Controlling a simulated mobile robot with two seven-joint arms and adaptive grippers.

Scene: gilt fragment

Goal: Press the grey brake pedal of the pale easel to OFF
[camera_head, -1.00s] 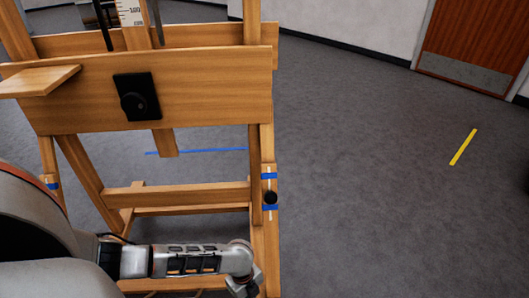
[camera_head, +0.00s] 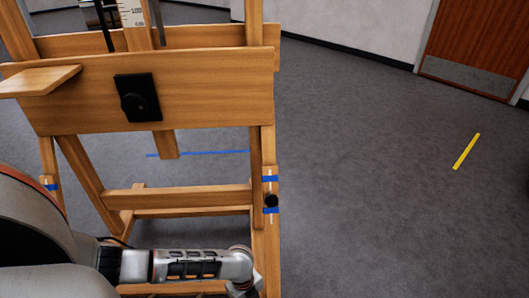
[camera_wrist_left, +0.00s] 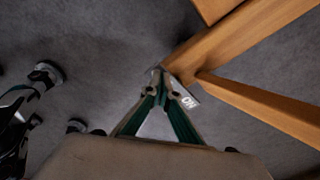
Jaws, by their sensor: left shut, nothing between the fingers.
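The pale wooden easel (camera_head: 190,92) stands in front of me in the head view. In the left wrist view, the grey brake pedal (camera_wrist_left: 187,100) shows beside the easel's lower wooden beam (camera_wrist_left: 225,47). White letters on it, upside down here, seem to read ON. My left gripper (camera_wrist_left: 162,82) is shut and empty. Its fingertips are right at the pedal and overlap its near end; I cannot tell whether they touch. In the head view my left arm reaches the easel's lower right side, and its fingertips are out of sight. My right gripper is not in view.
A black knob (camera_head: 137,98) sits on the easel's crossboard, and a small shelf (camera_head: 38,82) juts out left. Blue tape (camera_head: 200,153) and yellow tape (camera_head: 466,151) mark the grey floor.

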